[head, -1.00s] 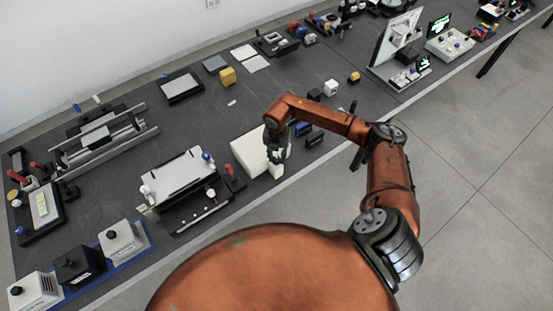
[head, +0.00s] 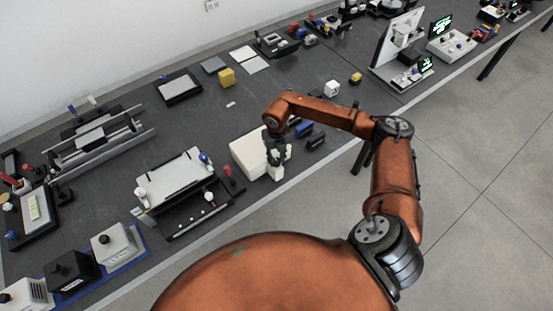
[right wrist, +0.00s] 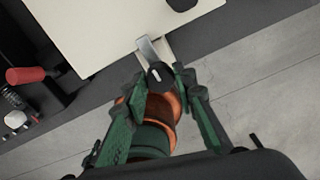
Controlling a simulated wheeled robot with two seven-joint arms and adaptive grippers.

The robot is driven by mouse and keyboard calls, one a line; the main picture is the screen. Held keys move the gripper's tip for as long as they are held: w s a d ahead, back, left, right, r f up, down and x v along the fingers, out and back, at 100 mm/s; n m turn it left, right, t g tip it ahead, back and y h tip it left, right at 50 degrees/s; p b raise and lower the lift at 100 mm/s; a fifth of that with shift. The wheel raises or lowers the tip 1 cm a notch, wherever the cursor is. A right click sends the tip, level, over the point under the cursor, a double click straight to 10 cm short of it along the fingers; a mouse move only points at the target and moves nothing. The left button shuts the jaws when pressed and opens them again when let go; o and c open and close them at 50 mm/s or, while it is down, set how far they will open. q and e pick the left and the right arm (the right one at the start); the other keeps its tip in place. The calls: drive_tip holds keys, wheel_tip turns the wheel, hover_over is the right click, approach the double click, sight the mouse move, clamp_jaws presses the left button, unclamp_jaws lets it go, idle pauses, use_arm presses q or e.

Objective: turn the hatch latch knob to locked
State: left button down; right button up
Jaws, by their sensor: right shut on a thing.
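A white hatch box (head: 249,153) stands near the front edge of the table in the head view. Its white panel also fills the top of the right wrist view (right wrist: 100,30). My right gripper (head: 277,160) is at the right side of this box. In the right wrist view, my right gripper (right wrist: 160,80) is shut on the black latch knob (right wrist: 158,72), which has a short white mark on top. A grey metal latch strip (right wrist: 148,48) sticks out beyond the knob, toward the panel. In the head view the gripper hides the knob. My left gripper is not in view.
Dark blue blocks (head: 304,129) lie just right of the gripper. The table has bare room behind the box.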

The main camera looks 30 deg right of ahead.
sight(276, 160)
idle(0.4)
drive_tip(key=o, duration=1.2)
drive_tip(key=shift+c, duration=0.2)
wheel_tip(276, 160, up, 12)
